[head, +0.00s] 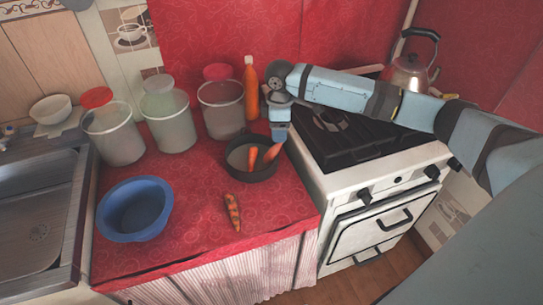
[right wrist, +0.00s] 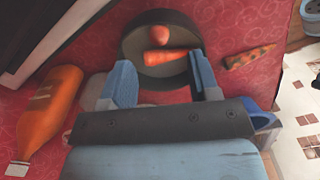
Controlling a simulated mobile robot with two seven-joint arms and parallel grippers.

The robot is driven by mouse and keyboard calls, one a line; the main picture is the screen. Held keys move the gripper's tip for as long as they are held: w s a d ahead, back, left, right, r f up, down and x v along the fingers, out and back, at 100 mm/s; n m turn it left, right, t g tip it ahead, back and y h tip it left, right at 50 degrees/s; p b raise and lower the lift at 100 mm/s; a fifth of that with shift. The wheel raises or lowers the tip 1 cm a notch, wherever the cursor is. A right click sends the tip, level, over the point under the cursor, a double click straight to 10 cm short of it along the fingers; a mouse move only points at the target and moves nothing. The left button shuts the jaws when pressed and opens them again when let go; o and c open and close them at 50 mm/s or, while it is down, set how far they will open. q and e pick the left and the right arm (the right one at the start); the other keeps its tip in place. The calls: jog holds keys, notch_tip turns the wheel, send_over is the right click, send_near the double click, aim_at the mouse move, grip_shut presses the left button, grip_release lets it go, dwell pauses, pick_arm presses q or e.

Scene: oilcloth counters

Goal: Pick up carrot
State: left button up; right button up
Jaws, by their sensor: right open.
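Two orange carrots are in a dark round pot (head: 232,172) on the red counter: one carrot (head: 252,157) near the middle and another carrot (head: 272,153) at the right side. In the right wrist view the pot (right wrist: 130,45) holds a longer carrot (right wrist: 165,57) and a rounder orange end (right wrist: 160,38). A third, dark-marked carrot (head: 232,212) lies on the counter in front of the pot; it also shows in the right wrist view (right wrist: 248,56). My right gripper (head: 279,138) is open and empty above the pot's right rim, its fingers (right wrist: 160,65) spread. My left gripper is not in view.
An orange bottle (head: 250,92) stands behind the pot, close to my right arm. Several lidded jars (head: 168,120) line the counter's back. A blue bowl (head: 135,208) sits at left. The stove (head: 375,165) adjoins at right. Red counter is clear around the front carrot.

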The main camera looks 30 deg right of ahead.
aim_at(276, 146)
jog(key=f, duration=0.7)
jog(key=shift+w+a+f+b, duration=0.2)
jog(key=shift+w+f+b, duration=0.2)
grip_shut()
jog(key=shift+r, duration=0.1)
notch_tip(276, 146, up, 20)
jog(key=p, duration=0.2)
